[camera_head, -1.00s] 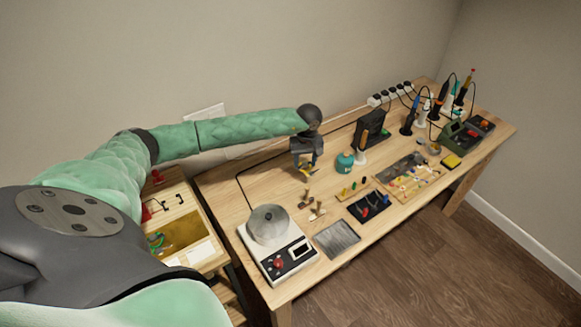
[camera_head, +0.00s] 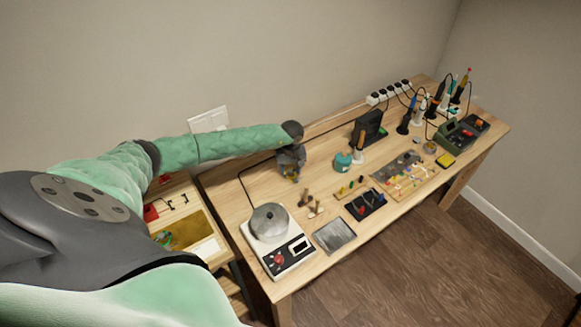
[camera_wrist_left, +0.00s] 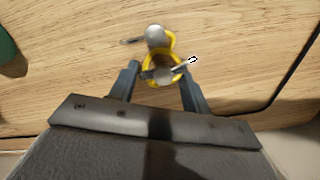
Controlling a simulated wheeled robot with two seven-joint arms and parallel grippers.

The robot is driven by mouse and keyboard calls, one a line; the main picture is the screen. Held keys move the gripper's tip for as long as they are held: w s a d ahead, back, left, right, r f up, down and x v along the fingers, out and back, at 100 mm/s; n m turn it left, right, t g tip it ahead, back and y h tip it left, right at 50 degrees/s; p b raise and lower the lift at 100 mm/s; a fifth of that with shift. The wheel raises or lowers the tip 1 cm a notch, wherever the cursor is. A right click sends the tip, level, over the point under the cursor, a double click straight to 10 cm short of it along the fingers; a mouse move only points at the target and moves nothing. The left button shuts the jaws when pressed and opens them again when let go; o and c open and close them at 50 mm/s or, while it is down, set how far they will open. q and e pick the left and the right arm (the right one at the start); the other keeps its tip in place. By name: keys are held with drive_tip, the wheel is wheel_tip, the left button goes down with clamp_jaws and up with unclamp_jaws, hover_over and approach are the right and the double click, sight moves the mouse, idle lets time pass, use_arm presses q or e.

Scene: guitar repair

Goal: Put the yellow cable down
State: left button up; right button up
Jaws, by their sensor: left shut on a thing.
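The yellow cable (camera_wrist_left: 170,42) is a small coiled loop with metal plug ends, seen between the finger tips in the left wrist view. My left gripper (camera_wrist_left: 161,75) is shut on it. In the head view the same gripper (camera_head: 292,176) points down over the back of the wooden workbench, behind the scale with the round metal pot. Only a small yellow bit shows under it there. I cannot tell whether the cable touches the bench top. My right gripper does not show in any view.
A scale (camera_head: 279,254) with a metal pot (camera_head: 269,220) stands at the bench's near left. Wooden pegs (camera_head: 312,205), a grey tray (camera_head: 334,236) and a teal pot (camera_head: 342,162) stand nearby. A black cord lies along the back left. Bare wood surrounds the gripper.

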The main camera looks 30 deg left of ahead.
use_arm(q)
drive_tip(key=shift+f, duration=0.2)
drive_tip(key=shift+f, duration=0.1)
idle(0.4)
drive_tip(key=o, duration=1.2)
